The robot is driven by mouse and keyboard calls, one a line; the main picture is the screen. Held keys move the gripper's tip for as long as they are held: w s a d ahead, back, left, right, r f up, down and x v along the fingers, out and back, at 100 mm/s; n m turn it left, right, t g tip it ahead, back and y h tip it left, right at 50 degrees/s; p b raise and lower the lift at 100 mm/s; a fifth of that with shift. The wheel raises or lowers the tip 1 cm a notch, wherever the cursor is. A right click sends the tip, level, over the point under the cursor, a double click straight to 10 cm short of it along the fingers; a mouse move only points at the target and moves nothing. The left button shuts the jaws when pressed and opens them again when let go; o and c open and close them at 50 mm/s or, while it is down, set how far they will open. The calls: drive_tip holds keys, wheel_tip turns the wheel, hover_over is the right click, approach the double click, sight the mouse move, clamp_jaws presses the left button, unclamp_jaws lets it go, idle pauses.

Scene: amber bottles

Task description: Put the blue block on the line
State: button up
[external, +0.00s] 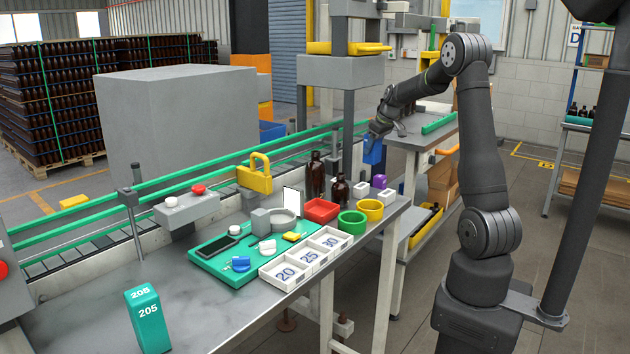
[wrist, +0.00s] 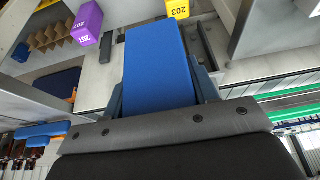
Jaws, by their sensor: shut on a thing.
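The blue block (external: 373,151) is a tall block held off the floor near the far end of the bench. My gripper (external: 378,130) is shut on its upper part. In the wrist view the blue block (wrist: 155,62) fills the middle, between the two fingers (wrist: 160,95). The line is a roller conveyor (external: 90,255) with green side rails, running behind the bench from lower left toward the back. The held block is right of this stretch of conveyor in the external view. Green rails (wrist: 297,114) also show at the right of the wrist view.
A teal block marked 205 (external: 148,322) stands at the bench's near end. Amber bottles (external: 338,190), a red bin (external: 321,210) and a green tray (external: 215,262) occupy the bench. A purple block (wrist: 88,22) and a yellow block (wrist: 177,8) show in the wrist view.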

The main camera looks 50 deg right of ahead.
drive_tip(key=s+d+f+m+h, duration=0.1)
drive_tip(key=s+d+f+m, duration=0.1)
drive_tip(key=s+d+f, duration=0.6)
drive_tip(key=s+d+f+m+h, duration=0.1)
drive_tip(key=s+d+f+m, duration=0.3)
drive_tip(key=s+d, duration=0.75)
drive_tip(key=shift+n, duration=0.6)
drive_tip(key=shift+w+a+f, duration=0.35)
drive_tip(key=shift+w+f, duration=1.4)
drive_tip(key=shift+f, duration=0.25)
drive_tip(key=shift+w+a+f, duration=0.35)
drive_tip(key=shift+w+f, duration=1.45)
drive_tip(key=shift+f, duration=0.15)
drive_tip(key=shift+w+a+f, duration=0.35)
drive_tip(key=shift+w+f, duration=1.4)
drive_tip(key=shift+f, duration=0.25)
drive_tip(key=shift+f, duration=0.15)
drive_tip(key=o, duration=1.1)
drive_tip(key=v, duration=1.2)
drive_tip(key=shift+w+d+r, duration=0.1)
drive_tip(key=shift+w+r, duration=0.1)
drive_tip(key=shift+r, duration=0.05)
